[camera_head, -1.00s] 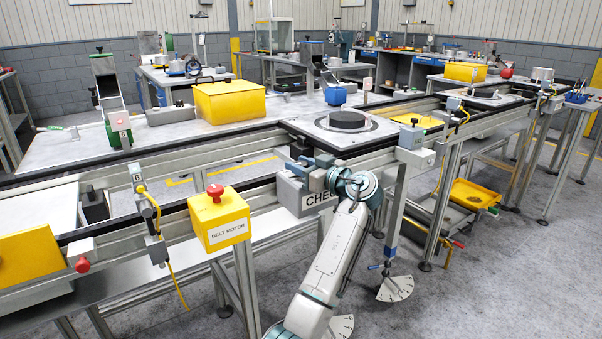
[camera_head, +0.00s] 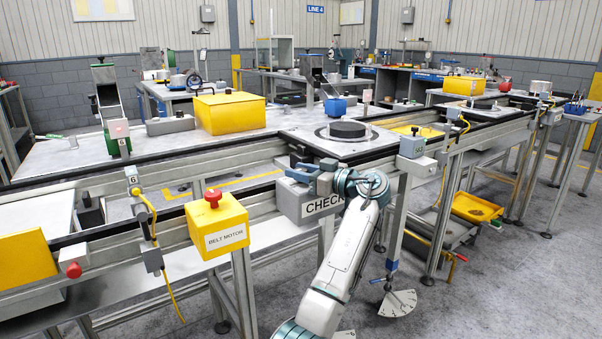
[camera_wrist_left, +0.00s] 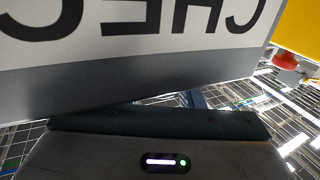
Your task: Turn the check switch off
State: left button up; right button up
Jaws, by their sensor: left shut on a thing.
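The check switch's grey box (camera_head: 293,203) is mounted on the near side of the conveyor frame, with a white CHECK label (camera_head: 322,204) on its front. My left gripper (camera_head: 303,172) is at the top of this box, shut on the switch's part there. The fingers and wrist hide most of that part, so I cannot tell the switch's position. In the left wrist view the CHECK label (camera_wrist_left: 135,18) appears upside down and close, above the dark gripper body (camera_wrist_left: 160,125). The fingertips cannot be made out there. My right gripper is not in view.
A yellow BELT MOTOR box (camera_head: 218,224) with a red button stands left of the check box. A grey pallet (camera_head: 325,150) with a black disc (camera_head: 347,130) sits on the conveyor above. A grey box (camera_head: 412,146) is on the rail at right.

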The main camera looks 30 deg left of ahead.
pick_arm(q)
jog(key=o, duration=0.9)
jog(key=shift+d, duration=0.1)
jog(key=shift+w+d+b, duration=0.1)
jog(key=shift+d+b, duration=0.25)
jog(key=shift+d, duration=4.95)
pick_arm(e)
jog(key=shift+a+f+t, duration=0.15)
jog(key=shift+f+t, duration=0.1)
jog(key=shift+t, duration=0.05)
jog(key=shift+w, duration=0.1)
